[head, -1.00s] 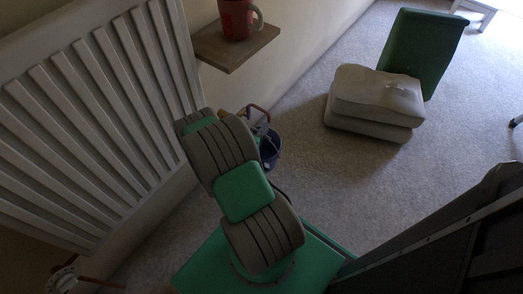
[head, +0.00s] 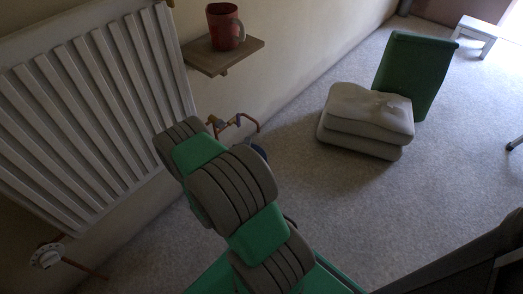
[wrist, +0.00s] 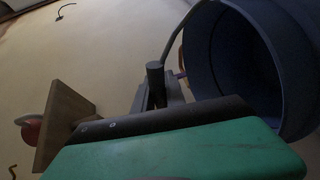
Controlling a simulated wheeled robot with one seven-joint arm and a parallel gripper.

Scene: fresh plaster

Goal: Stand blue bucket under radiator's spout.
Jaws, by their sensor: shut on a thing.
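The blue bucket (wrist: 285,70) fills the upper right of the wrist view, its open mouth seen from close by. My gripper (wrist: 160,82) is shut beside its rim, on the thin bail that curves up from the jaws. In the head view only a sliver of the bucket (head: 259,151) shows past my arm, and my gripper is hidden there. The white radiator (head: 85,110) is on the wall at left. Copper pipework with a spout (head: 236,122) shows by its lower right, just above the visible bit of bucket. Whether the bucket touches the floor is hidden.
A wooden shelf (head: 222,57) with a red mug (head: 225,28) juts from the wall above the pipework. A white valve (head: 46,256) is at lower left. Carpet between is clear.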

